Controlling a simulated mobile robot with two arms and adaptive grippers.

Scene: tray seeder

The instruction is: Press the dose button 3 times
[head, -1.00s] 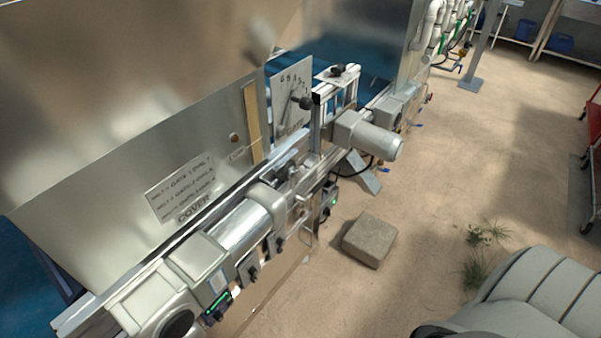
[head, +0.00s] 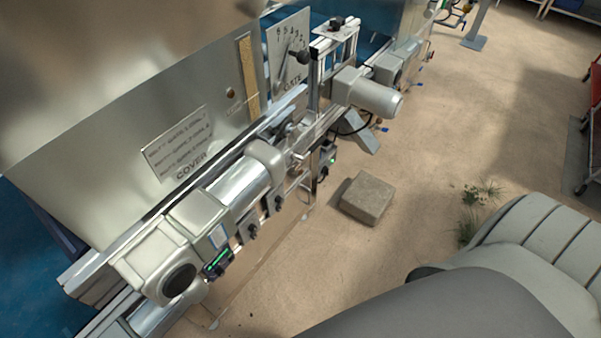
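The tray seeder (head: 110,120) fills the left and middle of the head view, with metal covers, a rail and grey motors along its near side. A small control box with a green light (head: 216,262) sits below the nearest motor, and a second small dark box (head: 327,157) is further along. I cannot tell which part, if any, is the dose button. A gate dial plate (head: 289,55) with numbers and a black knob stands upright near the top middle. Neither gripper shows. A grey padded part at the lower right seems to be my own arm.
A square stone-like block (head: 367,198) lies on the floor beside the machine. Weeds (head: 478,205) grow to its right. A red cart (head: 594,115) stands at the right edge. The floor between block and cart is mostly clear.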

